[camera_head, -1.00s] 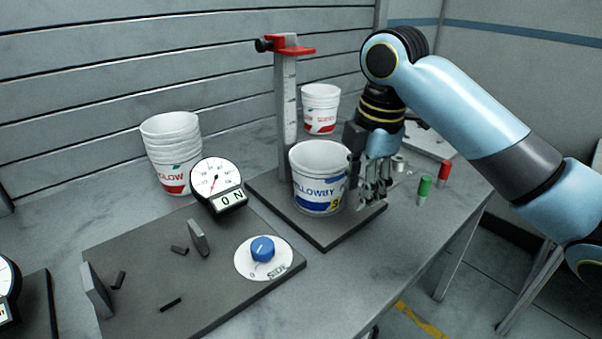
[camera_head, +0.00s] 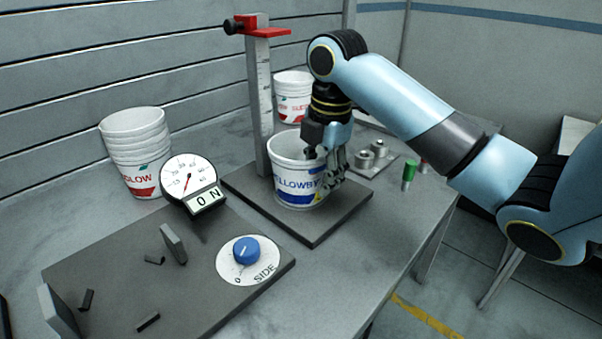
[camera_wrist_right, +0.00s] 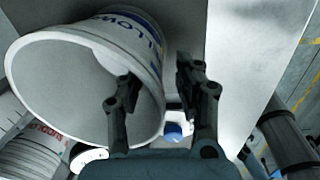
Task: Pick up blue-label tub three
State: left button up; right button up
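A white tub with a blue label (camera_head: 288,188) stands upright on a dark base plate, its lettering partly covered by my right gripper. My right gripper (camera_head: 325,168) is at the tub's right rim. In the right wrist view the tub's open mouth (camera_wrist_right: 55,95) fills the left side. There the gripper (camera_wrist_right: 155,78) has its fingers apart, one over the mouth and one outside the wall. The tub wall lies between the fingers; I cannot tell whether they touch it. My left gripper is not in view.
A grey post (camera_head: 264,95) with a red clamp (camera_head: 262,29) rises beside the tub. Red-label tubs (camera_head: 138,150) are stacked at left, and another red-label tub (camera_head: 293,92) stands behind. A round gauge (camera_head: 190,180) and blue knob (camera_head: 246,250) are in front. A green cylinder (camera_head: 408,174) stands at right.

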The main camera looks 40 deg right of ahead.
jog(key=shift+w+f, duration=0.2)
jog(key=shift+f, duration=1.25)
grip_shut()
jog(key=shift+r, duration=0.15)
notch_tip(320, 180, up, 4)
jog(key=shift+r, duration=0.1)
jog(key=s+d+r+p, duration=0.2)
jog(key=s+d+r, duration=0.4)
jog(key=s, duration=0.3)
jog(key=shift+d+r, duration=0.3)
jog(key=shift+d, duration=0.3)
